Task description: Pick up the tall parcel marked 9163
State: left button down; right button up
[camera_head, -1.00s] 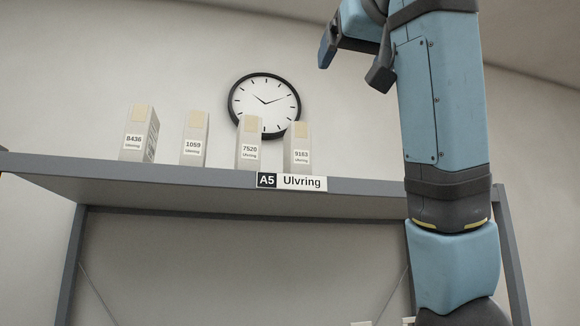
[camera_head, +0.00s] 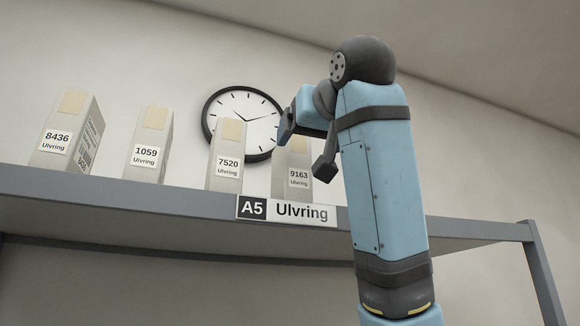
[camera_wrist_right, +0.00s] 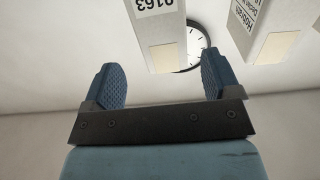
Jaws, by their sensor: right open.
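The tall parcel marked 9163 (camera_head: 297,180) is a grey upright box with a tan top patch. It stands at the right end of a row on the shelf, its upper part partly covered by my right gripper. In the right wrist view the parcel (camera_wrist_right: 159,25) shows at the top centre, beyond the fingers. My right gripper (camera_head: 306,155) is open and empty, in front of the parcel's upper part; in the wrist view its two blue fingers (camera_wrist_right: 160,88) are wide apart. I cannot tell the exact gap to the parcel. My left gripper is not in view.
Parcels 7520 (camera_head: 226,165), 1059 (camera_head: 150,150) and 8436 (camera_head: 66,135) stand to the left on the shelf (camera_head: 120,195). The A5 Ulvring label (camera_head: 287,211) is on its front edge. A round clock (camera_head: 240,103) hangs behind. The shelf right of my arm looks clear.

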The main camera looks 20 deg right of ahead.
aim_at(299, 143)
jog(key=w, duration=0.3)
jog(key=shift+f, duration=0.15)
jog(key=shift+w+p, duration=0.15)
jog(key=shift+p, duration=0.2)
jog(key=shift+w+a+r+p, duration=0.25)
jog(key=shift+w+r+p, duration=0.45)
jog(key=shift+p, duration=0.3)
jog(key=w, duration=0.2)
jog(key=w+p, duration=0.1)
jog(key=shift+w+a+f, duration=0.1)
jog(key=shift+w+f, duration=0.05)
jog(key=shift+f, duration=0.15)
jog(key=shift+w, duration=0.1)
jog(key=shift+s, duration=0.25)
jog(key=shift+c, duration=0.7)
jog(key=shift+s, duration=0.1)
jog(key=c, duration=1)
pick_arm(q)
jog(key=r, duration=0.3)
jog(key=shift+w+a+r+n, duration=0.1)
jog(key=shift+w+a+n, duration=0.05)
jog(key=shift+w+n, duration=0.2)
pick_arm(e)
jog(key=shift+c, duration=0.2)
